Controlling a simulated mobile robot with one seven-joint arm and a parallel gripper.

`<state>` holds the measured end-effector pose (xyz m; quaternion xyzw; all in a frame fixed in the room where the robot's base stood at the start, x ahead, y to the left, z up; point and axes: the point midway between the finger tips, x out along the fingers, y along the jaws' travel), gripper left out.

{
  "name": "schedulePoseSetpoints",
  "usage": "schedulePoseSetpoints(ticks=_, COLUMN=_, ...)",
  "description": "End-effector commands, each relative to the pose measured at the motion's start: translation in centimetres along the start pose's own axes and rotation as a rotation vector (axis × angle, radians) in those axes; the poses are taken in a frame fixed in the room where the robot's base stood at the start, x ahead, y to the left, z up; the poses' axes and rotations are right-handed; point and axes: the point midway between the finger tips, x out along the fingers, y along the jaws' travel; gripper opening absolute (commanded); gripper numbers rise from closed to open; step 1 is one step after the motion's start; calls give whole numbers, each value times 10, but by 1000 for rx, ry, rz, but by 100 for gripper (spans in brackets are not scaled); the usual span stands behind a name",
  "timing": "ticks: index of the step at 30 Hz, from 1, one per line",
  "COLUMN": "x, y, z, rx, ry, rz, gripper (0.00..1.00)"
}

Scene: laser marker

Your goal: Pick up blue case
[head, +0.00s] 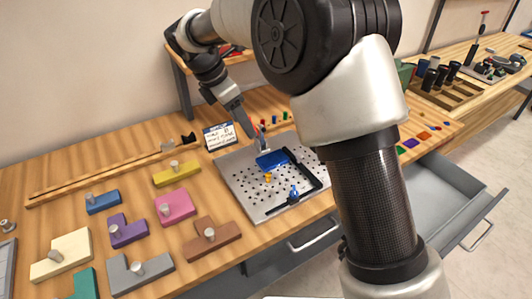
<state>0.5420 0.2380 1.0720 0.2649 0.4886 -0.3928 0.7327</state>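A blue case (271,160), small and flat, lies on the perforated metal plate (245,192) of the marking station, near the plate's back middle. My gripper (263,145) points down at the back edge of the blue case, close above it or touching it. I cannot tell which. The fingertips are small in the picture and partly merge with the case, so their opening is unclear.
Black rails (302,169) and a small blue knob (294,191) sit on the plate, with a yellow piece (268,177) near the case. A sign (219,136) stands behind. Coloured blocks with pegs cover the table's left side. An open drawer (450,195) juts out right.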

Motion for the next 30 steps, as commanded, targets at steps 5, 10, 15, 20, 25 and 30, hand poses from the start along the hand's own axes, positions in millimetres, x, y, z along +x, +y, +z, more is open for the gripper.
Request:
schedulePoseSetpoints(ticks=5, x=25, y=1, z=-2, rx=-16, ry=-3, rz=-5, gripper=56)
schedulePoseSetpoints(ticks=10, x=62, y=1, z=-2, rx=-14, ry=-2, rz=-5, gripper=56)
schedulePoseSetpoints(ticks=15, x=98, y=1, z=-2, rx=-13, ry=-1, rz=-4, gripper=56)
schedulePoseSetpoints(ticks=20, x=118, y=1, z=-1, rx=-13, ry=-2, rz=-4, gripper=56)
schedulePoseSetpoints(ticks=25, x=126, y=1, z=-1, rx=-13, ry=-2, rz=-2, gripper=56)
schedulePoseSetpoints(ticks=30, x=143, y=-1, z=2, rx=-12, ry=-2, rz=-3, gripper=56)
